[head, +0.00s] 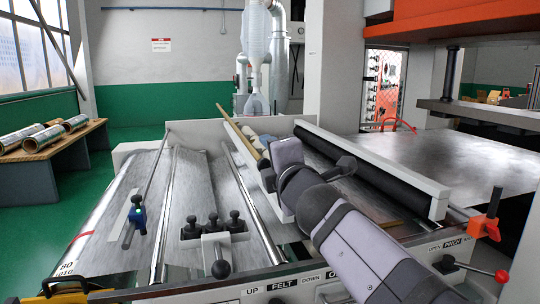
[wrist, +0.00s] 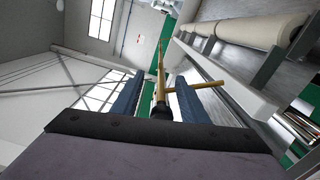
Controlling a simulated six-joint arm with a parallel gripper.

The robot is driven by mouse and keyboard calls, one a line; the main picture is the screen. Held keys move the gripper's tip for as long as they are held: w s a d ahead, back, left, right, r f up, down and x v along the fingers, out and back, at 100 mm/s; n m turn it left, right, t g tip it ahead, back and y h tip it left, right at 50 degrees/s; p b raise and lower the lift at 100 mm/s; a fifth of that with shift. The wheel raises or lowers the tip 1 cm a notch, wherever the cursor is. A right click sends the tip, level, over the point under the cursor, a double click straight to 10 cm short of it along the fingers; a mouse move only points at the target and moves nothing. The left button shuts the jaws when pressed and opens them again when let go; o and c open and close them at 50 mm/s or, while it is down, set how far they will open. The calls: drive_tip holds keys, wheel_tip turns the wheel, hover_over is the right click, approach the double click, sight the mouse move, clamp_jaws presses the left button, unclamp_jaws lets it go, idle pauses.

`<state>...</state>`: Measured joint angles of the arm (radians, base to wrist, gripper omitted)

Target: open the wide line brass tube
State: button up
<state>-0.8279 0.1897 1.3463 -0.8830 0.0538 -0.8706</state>
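A long, thin brass tube (head: 237,131) runs lengthwise above the machine's middle in the head view. Its middle is hidden behind my arm. In the wrist view the brass tube (wrist: 161,62) points away between the two blue fingers of my gripper (wrist: 160,78). A brass crossbar (wrist: 207,86) sticks out from it to the right and passes across the right finger. A dark fitting (wrist: 160,110) sits at its near end. Gaps show between the tube and both fingers, so my gripper looks open around it. In the head view my gripper (head: 265,146) is small and partly hidden.
A black roller (head: 350,160) in a pale frame lies right of my arm. Steel rods (head: 167,215) and foil sheet lie left.

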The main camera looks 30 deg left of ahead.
drive_tip(key=b+v, duration=0.1)
drive_tip(key=v, duration=0.6)
drive_tip(key=shift+b, duration=0.3)
drive_tip(key=shift+s+r, duration=0.1)
drive_tip(key=shift+s, duration=0.05)
drive_tip(key=shift+c, duration=0.2)
drive_tip(key=shift+d, duration=0.1)
drive_tip(key=c, duration=0.5)
drive_tip(key=shift+d, duration=0.25)
clamp_jaws()
drive_tip(key=s+a+r+t+y+p, duration=0.1)
drive_tip(key=s+a+r+y+p, duration=0.25)
drive_tip(key=s+a+p, duration=0.55)
drive_tip(key=s+d+f+m+t+h+p, duration=0.1)
drive_tip(key=d+f+m+t+h+p, duration=0.1)
drive_tip(key=f+h+p, duration=0.4)
drive_tip(key=d+p, duration=0.1)
drive_tip(key=p, duration=0.1)
drive_tip(key=shift+s+f+h+p, duration=0.35)
